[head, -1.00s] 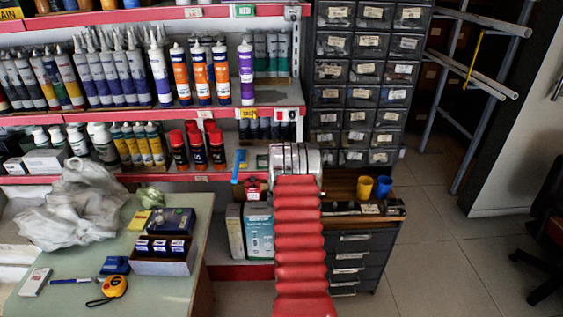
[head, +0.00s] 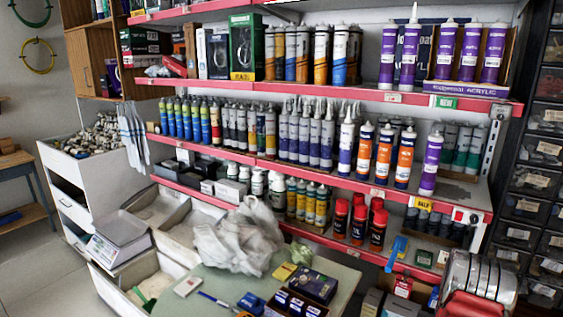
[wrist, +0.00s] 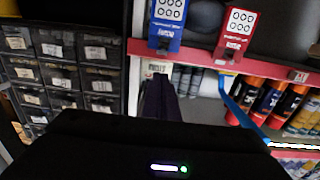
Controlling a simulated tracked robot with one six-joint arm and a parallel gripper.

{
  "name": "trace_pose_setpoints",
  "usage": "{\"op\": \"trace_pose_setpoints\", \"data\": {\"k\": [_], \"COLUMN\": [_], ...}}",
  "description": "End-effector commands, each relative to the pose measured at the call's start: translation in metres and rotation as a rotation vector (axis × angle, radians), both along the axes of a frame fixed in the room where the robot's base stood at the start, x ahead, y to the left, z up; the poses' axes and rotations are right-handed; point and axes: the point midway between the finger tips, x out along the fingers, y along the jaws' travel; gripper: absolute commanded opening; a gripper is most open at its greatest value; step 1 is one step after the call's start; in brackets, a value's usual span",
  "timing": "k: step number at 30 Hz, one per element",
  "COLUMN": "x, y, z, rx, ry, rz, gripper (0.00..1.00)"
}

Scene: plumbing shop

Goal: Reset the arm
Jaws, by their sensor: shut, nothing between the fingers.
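My gripper (wrist: 160,80) shows in the wrist view as dark fingers standing together above the black wrist housing, with nothing seen between them. Behind the fingers are a red shelf edge and small dark cans. My arm's red sleeve and silver rings show at the lower right of the head view, in front of the shelves. The gripper itself does not show in the head view.
Shelves (head: 455,104) of tubes, bottles and spray cans (head: 378,230) fill the head view's middle. Small-parts drawers (head: 528,180) stand at the right. A pale table (head: 345,280) holds a plastic bag (head: 240,240) and small boxes. Open floor (head: 35,255) shows at left.

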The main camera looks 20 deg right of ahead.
Motion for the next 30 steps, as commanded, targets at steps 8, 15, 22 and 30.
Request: {"op": "trace_pose_setpoints", "data": {"k": [8, 15, 22, 30], "x": [0.003, 0.006, 0.003, -0.012], "y": [0.025, 0.068, 0.125, 0.199], "z": [-0.037, -0.043, -0.03, 0.001], "rx": [0.235, 0.409, 0.551, 0.677], "ry": [0.203, 0.37, 0.527, 0.699], "rz": [0.028, 0.07, 0.125, 0.192], "gripper": [0.0, 0.0, 0.0, 0.0]}}
